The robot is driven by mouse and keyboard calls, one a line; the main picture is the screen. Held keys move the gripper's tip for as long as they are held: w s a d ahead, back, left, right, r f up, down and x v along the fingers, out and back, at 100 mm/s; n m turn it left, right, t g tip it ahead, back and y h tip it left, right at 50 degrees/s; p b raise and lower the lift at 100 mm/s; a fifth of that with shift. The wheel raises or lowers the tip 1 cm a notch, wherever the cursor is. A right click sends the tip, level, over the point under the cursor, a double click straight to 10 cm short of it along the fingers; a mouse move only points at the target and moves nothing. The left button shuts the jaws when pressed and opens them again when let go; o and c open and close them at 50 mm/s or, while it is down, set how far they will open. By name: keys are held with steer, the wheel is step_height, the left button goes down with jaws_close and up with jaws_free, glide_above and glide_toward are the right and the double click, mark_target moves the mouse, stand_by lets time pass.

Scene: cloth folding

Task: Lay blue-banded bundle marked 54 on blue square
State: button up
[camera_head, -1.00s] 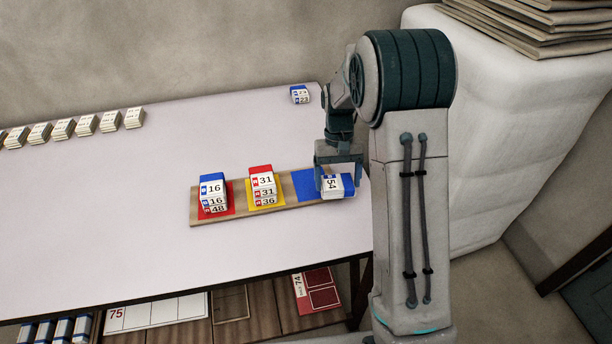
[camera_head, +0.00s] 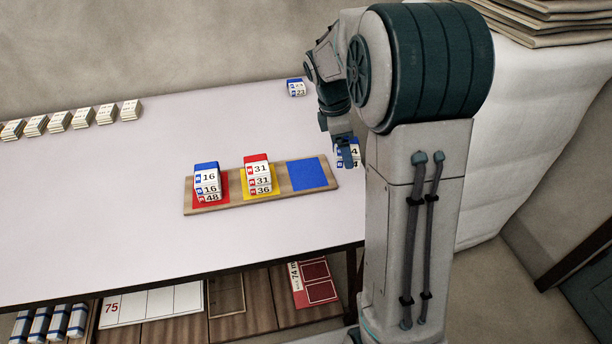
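The blue square (camera_head: 308,174) is the bare right-hand square on a wooden board (camera_head: 233,202). My gripper (camera_head: 348,161) is beyond and right of that square, close to my upright arm link. Its fingers are around a white bundle with blue (camera_head: 355,152), partly hidden by the fingers and my arm. Only a "4" shows on its top and side; it appears to be the bundle marked 54, held in the gripper. I cannot tell whether it touches the table.
A blue-banded stack marked 16 (camera_head: 208,180) covers the red square; a red-banded stack marked 31 (camera_head: 257,175) covers the yellow one. A small blue-banded stack marked 23 (camera_head: 296,88) stands at the back. Several bundles line the back left. The table (camera_head: 110,210) front is clear.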

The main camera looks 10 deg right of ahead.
steer(key=n, duration=0.1)
steer(key=d+r+n, duration=0.1)
steer(key=shift+s+d+r+n+t, duration=0.1)
steer(key=shift+s+d+n+t, duration=0.05)
steer(key=shift+n+t, duration=0.15)
steer(key=b, duration=0.2)
glide_above(309, 173)
steer(key=a, duration=0.1)
step_height(309, 173, down, 7)
steer(key=shift+a, duration=0.1)
steer(key=shift+f, duration=1.95)
steer(key=shift+f, duration=0.1)
steer(key=o, duration=0.9)
steer(key=p+v, duration=0.2)
steer(key=v, duration=1)
steer(key=shift+s+d+f+m+t+y, duration=0.1)
steer(key=shift+s+d+m+t+y, duration=0.35)
steer(key=shift+s+m, duration=3.35)
steer(key=shift+s+d+f+m+t+y, duration=0.15)
steer(key=shift+s+d+m+y, duration=0.45)
steer(key=shift+s+m, duration=3.15)
steer(key=shift+s+d+m+t+y, duration=0.5)
steer(key=shift+s+m, duration=0.85)
steer(key=shift+s, duration=4.85)
